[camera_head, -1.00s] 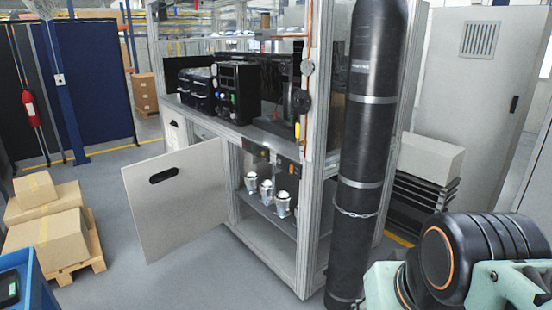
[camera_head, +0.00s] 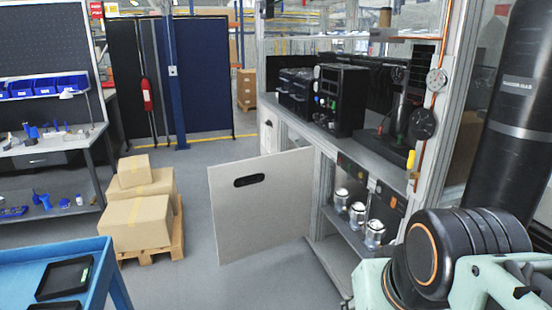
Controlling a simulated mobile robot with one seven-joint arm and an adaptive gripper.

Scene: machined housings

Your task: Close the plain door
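The plain door (camera_head: 258,212) is a flat light-grey panel with a dark oval handle slot (camera_head: 249,180) near its top. It stands wide open, swung out to the left from the lower part of the workbench cabinet (camera_head: 318,200). The open compartment behind it shows several silver machined parts (camera_head: 357,213) on a shelf. My arm's black and pale green links fill the lower right corner. My gripper is outside the picture.
Cartons (camera_head: 135,222) on a pallet stand left of the door. A blue cart (camera_head: 100,262) is at the lower left. Grey floor around the door's front is clear.

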